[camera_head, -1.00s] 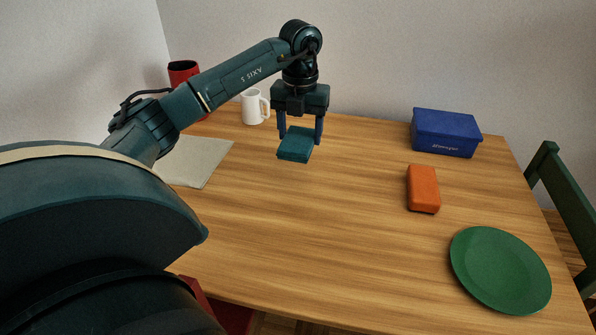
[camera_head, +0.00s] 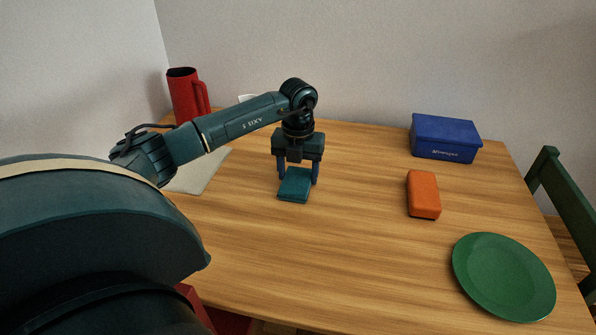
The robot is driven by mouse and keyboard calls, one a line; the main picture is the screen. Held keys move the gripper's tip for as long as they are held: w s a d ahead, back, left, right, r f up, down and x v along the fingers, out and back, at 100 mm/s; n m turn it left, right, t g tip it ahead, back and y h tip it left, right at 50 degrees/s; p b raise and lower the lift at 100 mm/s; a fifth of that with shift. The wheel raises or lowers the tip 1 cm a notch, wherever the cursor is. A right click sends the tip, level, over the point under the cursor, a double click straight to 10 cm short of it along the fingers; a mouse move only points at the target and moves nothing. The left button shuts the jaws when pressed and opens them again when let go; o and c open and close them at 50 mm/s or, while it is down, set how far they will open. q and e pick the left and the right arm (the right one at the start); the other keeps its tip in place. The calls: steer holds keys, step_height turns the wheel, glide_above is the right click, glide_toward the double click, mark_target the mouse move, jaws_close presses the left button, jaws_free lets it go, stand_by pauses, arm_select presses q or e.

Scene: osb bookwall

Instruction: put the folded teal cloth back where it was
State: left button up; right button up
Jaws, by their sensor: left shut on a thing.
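The folded teal cloth (camera_head: 294,186) is a small flat block between the fingers of my left gripper (camera_head: 298,180). My left gripper is shut on it, pointing down over the left-middle part of the wooden table. I cannot tell whether the cloth touches the tabletop or hangs just above it. My right gripper is not in view.
A red pitcher (camera_head: 187,95) and a pale flat sheet (camera_head: 201,171) are at the left, partly behind my arm. A blue box (camera_head: 445,138), an orange block (camera_head: 423,195) and a green plate (camera_head: 503,277) are at the right. The table's (camera_head: 350,240) middle is clear.

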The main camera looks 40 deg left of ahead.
mark_target(298, 175)
arm_select(q)
steer(key=shift+f, duration=0.1)
steer(key=o, duration=0.9)
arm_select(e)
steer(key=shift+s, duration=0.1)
arm_select(q)
steer(key=shift+r, duration=0.35)
step_height(298, 175, up, 12)
steer(key=shift+f+p, duration=0.2)
steer(key=shift+p, duration=0.45)
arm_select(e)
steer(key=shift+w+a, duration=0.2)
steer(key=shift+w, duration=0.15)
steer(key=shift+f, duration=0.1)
